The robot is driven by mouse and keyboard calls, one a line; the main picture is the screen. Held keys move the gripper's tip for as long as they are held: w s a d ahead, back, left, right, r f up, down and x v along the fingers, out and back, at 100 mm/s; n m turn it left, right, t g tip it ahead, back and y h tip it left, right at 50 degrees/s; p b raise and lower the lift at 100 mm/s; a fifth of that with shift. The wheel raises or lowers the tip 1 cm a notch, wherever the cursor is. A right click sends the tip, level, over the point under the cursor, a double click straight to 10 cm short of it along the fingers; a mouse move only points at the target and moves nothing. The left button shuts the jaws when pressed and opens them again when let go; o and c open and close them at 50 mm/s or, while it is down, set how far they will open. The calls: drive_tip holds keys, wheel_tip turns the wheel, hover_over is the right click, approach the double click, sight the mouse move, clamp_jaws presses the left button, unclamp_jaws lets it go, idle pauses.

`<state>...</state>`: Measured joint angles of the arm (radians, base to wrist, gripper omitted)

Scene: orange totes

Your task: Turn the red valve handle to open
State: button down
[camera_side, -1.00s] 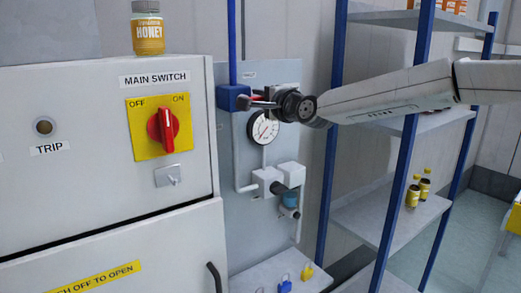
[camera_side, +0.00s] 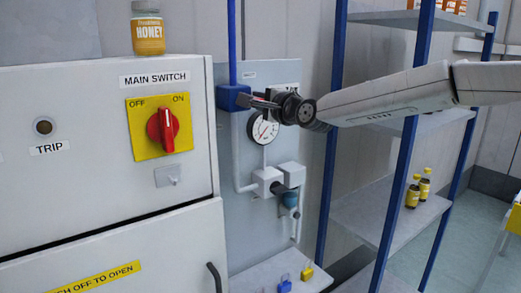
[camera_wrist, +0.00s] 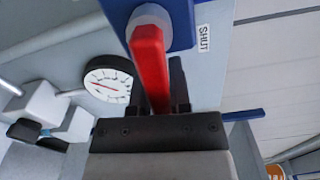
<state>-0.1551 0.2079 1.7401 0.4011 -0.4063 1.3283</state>
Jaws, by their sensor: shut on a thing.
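The red valve handle (camera_wrist: 149,62) shows in the wrist view, running from a pale round hub on a blue valve body (camera_wrist: 185,25) down between my fingers. My gripper (camera_wrist: 167,85) is shut on the handle, one dark finger on each side. In the side view my gripper (camera_side: 268,102) reaches left to the blue valve body (camera_side: 231,97) on the grey panel. The handle is hidden by my gripper there. A label reading SHUT (camera_wrist: 204,40) is right of the valve body in the wrist view.
A round gauge (camera_side: 264,128) sits just below my gripper, with pipe fittings (camera_side: 278,178) under it. A cabinet with a red main switch (camera_side: 162,129) stands left. Blue-framed shelving (camera_side: 397,180) stands right, close to my arm.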

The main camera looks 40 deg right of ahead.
drive_tip(key=c, duration=0.6)
unclamp_jaws()
drive_tip(key=shift+o, duration=0.2)
drive_tip(key=shift+s, duration=0.15)
drive_tip(key=s, duration=0.7)
drive_tip(key=shift+s, duration=0.25)
